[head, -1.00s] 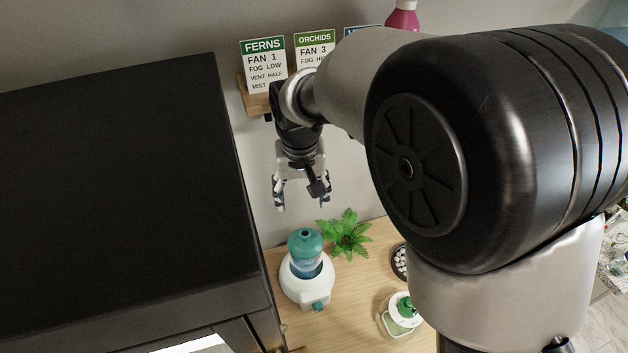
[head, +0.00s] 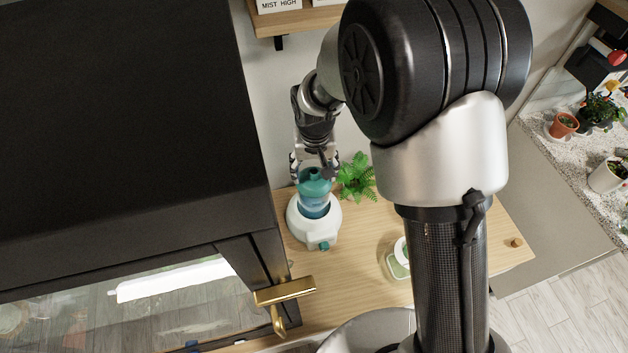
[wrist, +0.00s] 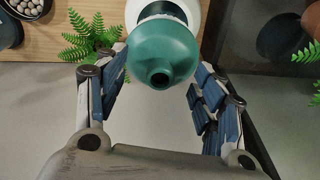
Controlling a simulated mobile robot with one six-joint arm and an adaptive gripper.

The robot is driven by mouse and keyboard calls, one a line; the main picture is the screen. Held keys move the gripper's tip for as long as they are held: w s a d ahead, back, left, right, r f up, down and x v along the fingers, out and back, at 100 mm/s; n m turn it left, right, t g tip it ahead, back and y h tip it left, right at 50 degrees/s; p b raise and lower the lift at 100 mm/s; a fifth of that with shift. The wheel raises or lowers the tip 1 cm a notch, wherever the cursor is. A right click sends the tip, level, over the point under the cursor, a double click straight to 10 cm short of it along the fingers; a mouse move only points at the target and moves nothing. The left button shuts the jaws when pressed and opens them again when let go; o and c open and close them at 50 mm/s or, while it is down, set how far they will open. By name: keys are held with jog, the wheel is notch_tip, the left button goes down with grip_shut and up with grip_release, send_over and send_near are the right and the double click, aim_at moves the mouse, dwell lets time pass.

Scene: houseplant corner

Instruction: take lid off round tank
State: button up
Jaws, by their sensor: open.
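A round tank with a clear blue body (head: 313,205) stands upright in a white rounded base on the wooden shelf. Its teal domed lid (head: 314,184) is on top, with a small dark round opening that shows in the wrist view (wrist: 163,52). My gripper (head: 311,168) is open and empty, close behind and above the lid in the head view. In the wrist view the lid lies between the two blue-padded fingers, with gaps on both sides. The tank body is mostly hidden there by the lid.
A green fern (head: 356,177) stands just right of the tank and shows near the left finger in the wrist view (wrist: 92,38). A low clear container (head: 396,263) stands further right, partly behind my arm. A large black cabinet (head: 120,120) with a brass handle fills the left.

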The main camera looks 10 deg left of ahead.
jog(key=shift+w+f, duration=0.15)
jog(key=shift+f, duration=0.5)
jog(key=shift+c, duration=0.5)
jog(key=c, duration=1.1)
